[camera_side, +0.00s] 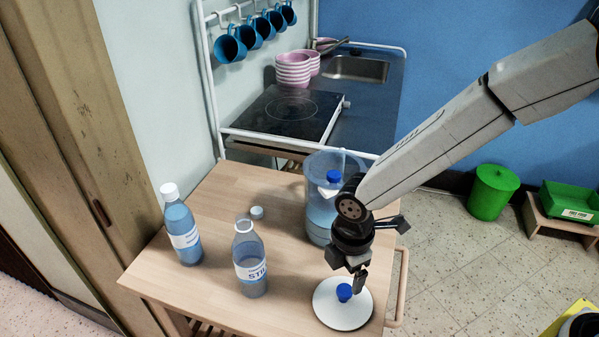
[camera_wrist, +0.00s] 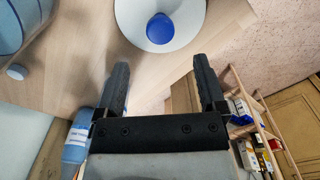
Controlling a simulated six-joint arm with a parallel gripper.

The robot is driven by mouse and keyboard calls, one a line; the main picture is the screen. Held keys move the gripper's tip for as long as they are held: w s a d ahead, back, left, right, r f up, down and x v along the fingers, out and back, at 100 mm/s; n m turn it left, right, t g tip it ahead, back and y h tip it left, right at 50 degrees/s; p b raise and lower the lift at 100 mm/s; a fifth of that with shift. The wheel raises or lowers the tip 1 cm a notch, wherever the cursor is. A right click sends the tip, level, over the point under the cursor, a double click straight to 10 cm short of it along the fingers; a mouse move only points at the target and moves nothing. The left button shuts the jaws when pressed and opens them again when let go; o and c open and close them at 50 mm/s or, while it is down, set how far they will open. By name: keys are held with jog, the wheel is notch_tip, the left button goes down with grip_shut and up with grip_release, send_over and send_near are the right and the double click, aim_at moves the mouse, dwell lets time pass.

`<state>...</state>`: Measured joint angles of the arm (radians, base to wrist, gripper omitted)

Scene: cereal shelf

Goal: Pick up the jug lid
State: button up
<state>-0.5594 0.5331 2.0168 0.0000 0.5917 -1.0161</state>
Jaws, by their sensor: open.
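The jug lid (camera_side: 329,309) is a white disc with a blue knob, lying on the wooden cart top near its front right edge. In the wrist view the lid (camera_wrist: 188,32) is at the top, its blue knob ahead of the fingertips. My gripper (camera_side: 358,272) is just above the knob in the side view. In the wrist view my gripper (camera_wrist: 160,72) has its two dark fingers spread apart with nothing between them. The clear blue jug (camera_side: 318,208) stands behind the lid, partly hidden by my arm.
A capped bottle (camera_side: 183,232) and an uncapped bottle (camera_side: 249,262) stand on the cart (camera_side: 208,290) left of the lid. A small bottle cap (camera_side: 257,212) lies between them and the jug. A stovetop (camera_side: 290,112) and sink (camera_side: 357,68) are behind.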

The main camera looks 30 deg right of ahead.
aim_at(345, 289)
jog(key=shift+f, duration=1.15)
jog(key=shift+f, duration=0.1)
jog(key=shift+d+f, duration=0.2)
jog(key=shift+f, duration=2.3)
jog(key=shift+c, duration=0.3)
grip_shut()
jog(key=shift+r, duration=0.1)
